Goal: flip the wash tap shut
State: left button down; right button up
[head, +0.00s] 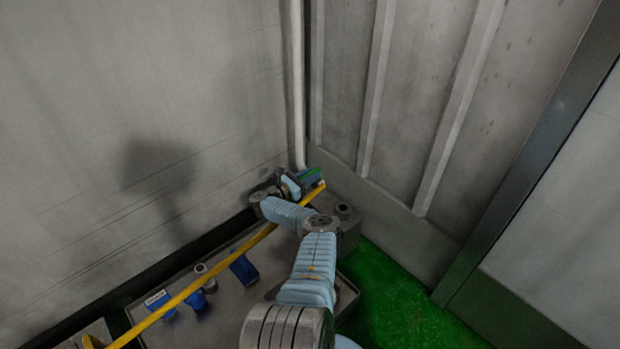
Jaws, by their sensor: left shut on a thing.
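My left gripper (297,182) is at the far end of the grey machine deck, beside the foot of the vertical pipe in the corner. It is shut on a small green and blue piece (313,174), which looks like the wash tap's handle. My gripper and wrist hide most of the tap, so I cannot tell its exact angle. My right gripper is not in view.
A yellow rail (205,284) runs along the deck (228,305) and passes close by my gripper. Blue handled fittings (243,269) stand near it. The white pipe (297,85) rises in the corner between walls. Green floor (395,300) lies clear at right.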

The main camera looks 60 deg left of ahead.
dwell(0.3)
pick_arm(q)
jog(key=c, duration=1)
grip_release()
jog(key=shift+o, duration=0.2)
jog(key=s+d+p, duration=0.1)
jog(key=s+d, duration=0.1)
jog(key=s, duration=1.1)
jog(key=shift+s, duration=0.25)
jog(key=shift+d, duration=0.2)
